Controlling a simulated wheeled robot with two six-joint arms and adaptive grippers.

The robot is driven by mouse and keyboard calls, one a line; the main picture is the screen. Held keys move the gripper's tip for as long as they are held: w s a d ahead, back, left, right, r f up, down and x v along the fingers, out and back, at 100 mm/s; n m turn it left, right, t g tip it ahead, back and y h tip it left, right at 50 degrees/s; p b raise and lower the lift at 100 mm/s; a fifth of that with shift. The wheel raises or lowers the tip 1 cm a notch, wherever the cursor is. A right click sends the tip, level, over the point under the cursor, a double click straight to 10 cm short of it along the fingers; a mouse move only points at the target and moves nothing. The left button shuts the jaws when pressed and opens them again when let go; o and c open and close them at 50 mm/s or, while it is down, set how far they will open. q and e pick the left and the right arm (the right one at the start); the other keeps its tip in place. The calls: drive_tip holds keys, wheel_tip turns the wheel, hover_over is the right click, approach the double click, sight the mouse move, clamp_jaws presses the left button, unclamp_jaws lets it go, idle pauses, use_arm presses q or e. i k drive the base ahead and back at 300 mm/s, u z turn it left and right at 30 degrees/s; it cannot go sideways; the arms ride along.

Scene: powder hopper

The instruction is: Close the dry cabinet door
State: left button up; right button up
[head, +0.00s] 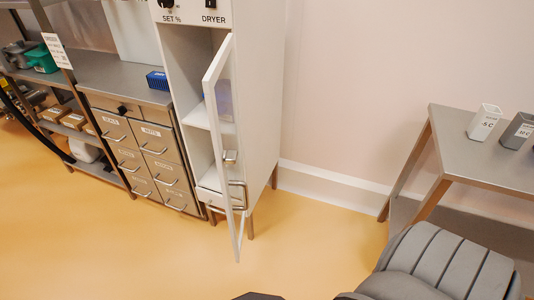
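The dry cabinet (257,95) is a tall white cabinet at the centre top of the head view, with "SET %" and "DRYER" labels on its top panel. Its door (216,110) has a white frame and stands open, swung out toward me. A metal handle (237,195) shows low on the door. Shelves are visible inside the opening, with a pale bluish item (224,100) partly hidden by the door. Neither of my grippers can be made out in this view.
A drawer unit (150,150) with a blue box (157,81) on top stands left of the cabinet. Metal shelving (45,78) stands further left. A steel table (480,165) with two small containers is at right. The yellow floor (110,245) before the cabinet is clear.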

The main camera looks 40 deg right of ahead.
sight(235, 196)
drive_tip(key=z, duration=1)
drive_tip(key=i, duration=1)
drive_tip(key=z, duration=0.45)
drive_tip(key=k, duration=1.05)
drive_tip(key=u, duration=0.25)
drive_tip(key=i, duration=0.65)
drive_tip(key=u, duration=0.25)
